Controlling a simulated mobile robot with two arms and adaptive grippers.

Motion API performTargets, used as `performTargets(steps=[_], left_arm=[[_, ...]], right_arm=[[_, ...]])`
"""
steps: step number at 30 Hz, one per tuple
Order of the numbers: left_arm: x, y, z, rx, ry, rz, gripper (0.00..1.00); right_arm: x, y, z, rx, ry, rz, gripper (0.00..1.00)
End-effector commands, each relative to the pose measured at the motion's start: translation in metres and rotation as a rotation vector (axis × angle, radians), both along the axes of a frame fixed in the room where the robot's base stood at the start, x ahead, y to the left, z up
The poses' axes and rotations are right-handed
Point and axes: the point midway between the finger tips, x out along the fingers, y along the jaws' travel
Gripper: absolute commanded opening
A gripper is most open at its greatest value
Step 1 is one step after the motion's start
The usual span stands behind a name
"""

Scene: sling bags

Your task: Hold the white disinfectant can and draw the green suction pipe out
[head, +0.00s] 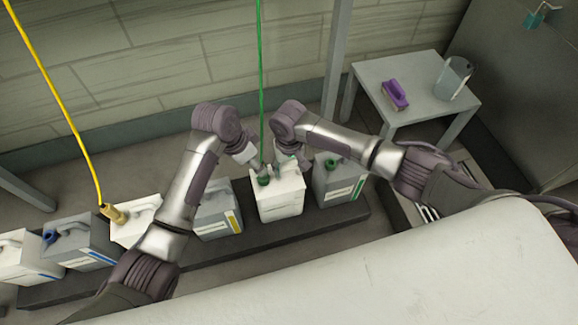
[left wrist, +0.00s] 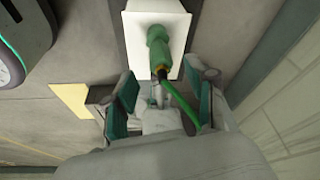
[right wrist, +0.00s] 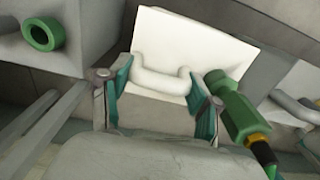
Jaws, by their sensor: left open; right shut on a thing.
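The white can (head: 281,196) stands upright on a dark low platform between grey cans. A green suction fitting (right wrist: 232,103) sits in its top, with the thin green pipe (head: 261,75) rising from it. My right gripper (right wrist: 155,88) is shut on the can's white handle (right wrist: 160,77), beside the fitting. My left gripper (left wrist: 163,88) is open. The fitting shows in the left wrist view (left wrist: 158,48) just ahead of and between its fingers, and the pipe bends past the right finger. In the head view the fingers are small and partly hidden by my arms.
A grey can with a green cap (head: 341,178) stands close on the right, another grey can (head: 218,215) on the left. Further left are more cans and a yellow hose (head: 75,130). A side table (head: 415,65) holds a purple item (head: 395,95) and a clear beaker (head: 453,79).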

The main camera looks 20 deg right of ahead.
Motion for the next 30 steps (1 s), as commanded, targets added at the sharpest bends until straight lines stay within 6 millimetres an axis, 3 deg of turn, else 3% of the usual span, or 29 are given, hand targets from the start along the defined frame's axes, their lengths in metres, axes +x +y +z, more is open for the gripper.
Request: performTargets(steps=[6,12,24,30], left_arm=[[0.003,-0.008,-0.030,0.002,0.002,0.000,0.56],[0.005,-0.014,-0.046,0.000,0.000,-0.002,0.56],[0.005,-0.015,-0.052,-0.001,-0.001,-0.002,0.56],[0.005,-0.015,-0.051,-0.001,-0.001,-0.002,0.25]], right_arm=[[0.000,0.000,0.000,0.001,-0.001,0.000,0.15],[0.000,0.000,0.000,0.001,-0.001,0.000,0.15],[0.000,0.000,0.000,0.001,-0.001,0.000,0.15],[0.000,0.000,0.000,0.001,-0.001,0.000,0.15]])
